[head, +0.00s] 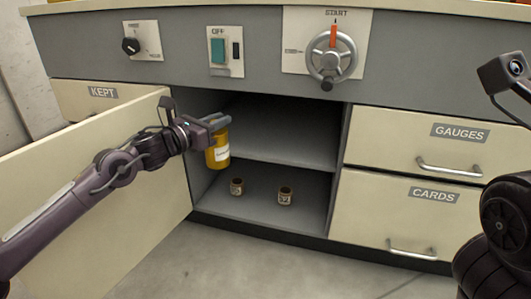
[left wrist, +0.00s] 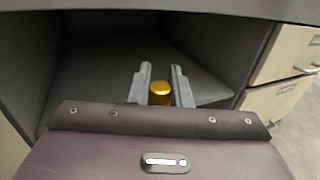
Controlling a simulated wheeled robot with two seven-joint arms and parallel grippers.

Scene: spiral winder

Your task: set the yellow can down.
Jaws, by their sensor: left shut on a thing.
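The yellow can (head: 218,153) has a white label and hangs upright in my left gripper (head: 218,122), at the front left of the open cupboard. It is in the air, with its bottom above the cupboard floor. In the left wrist view the can's yellow top (left wrist: 160,92) shows between the two fingers of my left gripper (left wrist: 160,84), which is shut on it. My right arm is at the right edge of the head view; its gripper's fingers do not show.
The cupboard has a middle shelf (head: 275,149) and a floor (head: 262,212). Two small brown jars (head: 237,187) (head: 285,196) stand on the floor. The open door (head: 90,190) is at the left. The drawers marked GAUGES (head: 400,135) and CARDS (head: 380,205) are closed.

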